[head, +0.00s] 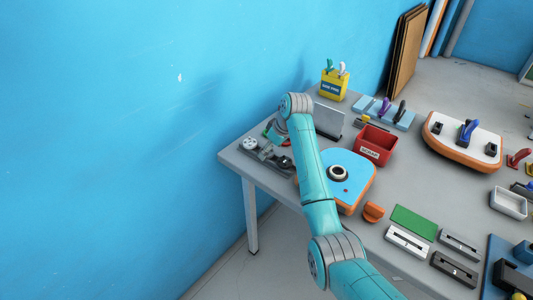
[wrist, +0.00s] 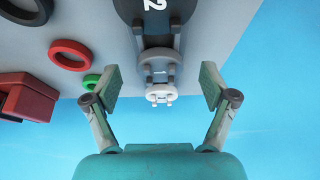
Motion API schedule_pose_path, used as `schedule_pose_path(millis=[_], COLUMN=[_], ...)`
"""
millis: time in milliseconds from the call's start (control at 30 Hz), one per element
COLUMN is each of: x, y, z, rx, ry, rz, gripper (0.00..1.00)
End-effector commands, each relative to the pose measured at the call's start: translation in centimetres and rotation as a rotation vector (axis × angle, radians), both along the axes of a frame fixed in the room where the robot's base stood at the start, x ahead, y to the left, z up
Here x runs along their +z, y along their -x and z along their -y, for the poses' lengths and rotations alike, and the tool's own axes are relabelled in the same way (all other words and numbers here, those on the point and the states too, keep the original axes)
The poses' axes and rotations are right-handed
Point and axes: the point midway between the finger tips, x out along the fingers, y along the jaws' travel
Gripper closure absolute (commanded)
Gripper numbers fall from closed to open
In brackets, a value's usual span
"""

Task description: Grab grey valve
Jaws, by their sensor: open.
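In the wrist view, a pale grey ring-shaped part (wrist: 158,56) stands in line with a smaller whitish ring (wrist: 168,92), between my fingers in the picture. I cannot tell for certain which of the two is the grey valve. My gripper (wrist: 160,78) is open, with one finger to each side of them and a gap on both sides. Nothing is held. In the head view, my gripper (head: 275,131) is low over the left end of the table, partly hidden by my arm. A whitish round part (head: 249,143) sits close beside it.
A dark round part marked 2 (wrist: 152,12) adjoins the grey ring. Red (wrist: 70,54), black (wrist: 24,8) and green (wrist: 91,80) rings lie left. In the head view, a red bin (head: 376,146) and a blue-orange board (head: 350,178) stand right of the arm. A blue wall is behind.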

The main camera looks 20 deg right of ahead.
Motion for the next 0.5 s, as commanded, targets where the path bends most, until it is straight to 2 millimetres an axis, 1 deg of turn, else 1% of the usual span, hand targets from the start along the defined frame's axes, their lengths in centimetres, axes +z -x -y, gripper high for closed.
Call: schedule_pose_path(millis=[33, 133, 400, 467, 500], x=[-0.61, -1.31, -1.50, -1.50, -1.49], y=[-0.17, -0.42, -0.50, -0.50, -0.50], z=[-0.11, -0.27, -0.31, -0.31, -0.30], rx=[-0.001, -0.001, -0.001, -0.001, -0.001], ry=[0.000, 0.000, 0.000, 0.000, 0.000], rz=[-0.002, -0.001, 0.000, 0.001, 0.000], gripper=[0.16, 0.16, 0.16, 0.31, 0.41])
